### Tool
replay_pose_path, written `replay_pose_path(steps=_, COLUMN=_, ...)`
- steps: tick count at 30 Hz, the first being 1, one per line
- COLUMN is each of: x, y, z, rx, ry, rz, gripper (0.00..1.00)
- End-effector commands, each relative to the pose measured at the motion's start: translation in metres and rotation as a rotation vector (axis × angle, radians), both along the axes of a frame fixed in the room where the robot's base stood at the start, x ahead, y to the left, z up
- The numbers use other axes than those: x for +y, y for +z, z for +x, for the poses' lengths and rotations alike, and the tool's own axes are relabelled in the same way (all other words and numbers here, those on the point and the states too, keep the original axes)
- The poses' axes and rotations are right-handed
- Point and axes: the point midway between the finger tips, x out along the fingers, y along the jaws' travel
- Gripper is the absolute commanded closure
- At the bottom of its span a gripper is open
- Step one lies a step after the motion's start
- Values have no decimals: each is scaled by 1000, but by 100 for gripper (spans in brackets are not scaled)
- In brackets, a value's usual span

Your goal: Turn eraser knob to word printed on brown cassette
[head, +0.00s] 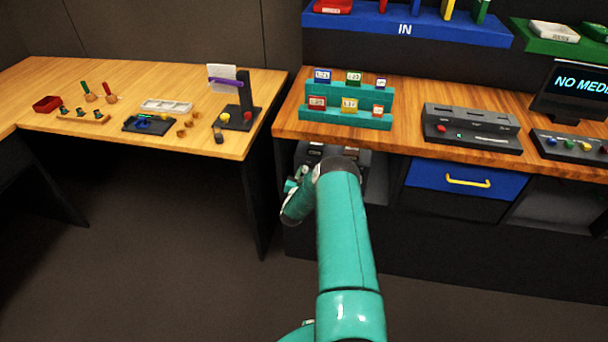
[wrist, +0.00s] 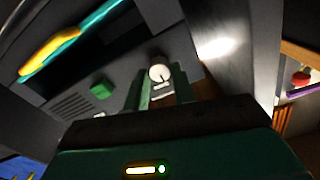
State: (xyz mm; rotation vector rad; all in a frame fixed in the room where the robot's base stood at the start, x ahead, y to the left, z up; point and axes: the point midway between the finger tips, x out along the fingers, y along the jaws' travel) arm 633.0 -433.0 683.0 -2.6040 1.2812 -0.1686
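In the wrist view a round white knob (wrist: 160,73) with a dark pointer line sits on a dark grey panel (wrist: 125,62); I take it for the eraser knob. A small pale label below it is unreadable. My gripper (wrist: 161,76) is open, its two green fingers apart with the knob between or just beyond their tips; contact cannot be told. A brown surface (wrist: 206,88) shows behind the fingers; I cannot tell whether it is the brown cassette.
A green button (wrist: 101,89) and a slotted grille are left of the knob. A grey wall (wrist: 222,45) stands close on the right. Above the opening is the wooden desk edge (head: 400,145), with a teal rack of labelled cassettes (head: 345,119). A blue drawer (head: 450,180) is to the right.

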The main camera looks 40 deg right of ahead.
Motion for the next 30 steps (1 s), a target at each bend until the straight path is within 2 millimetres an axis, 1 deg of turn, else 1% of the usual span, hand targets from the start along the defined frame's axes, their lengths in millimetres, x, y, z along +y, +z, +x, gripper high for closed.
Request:
replay_pose_path(steps=1, x=0, y=0, z=0, rx=0, ry=0, rz=0, gripper=85)
replay_pose_path(steps=2, x=0, y=0, z=0, rx=0, ry=0, rz=0, gripper=91)
replay_pose_path(steps=3, x=0, y=0, z=0, rx=0, ry=0, rz=0, gripper=98)
replay_pose_path(steps=4, x=0, y=0, z=0, rx=0, ry=0, rz=0, gripper=100)
replay_pose_path(steps=11, x=0, y=0, z=0, rx=-11, ry=0, rz=9, gripper=100)
replay_pose_path(steps=17, x=0, y=0, z=0, rx=-64, ry=0, rz=49, gripper=100)
replay_pose_path(steps=30, x=0, y=-1, z=-1, rx=-331, ry=1, rz=254, gripper=100)
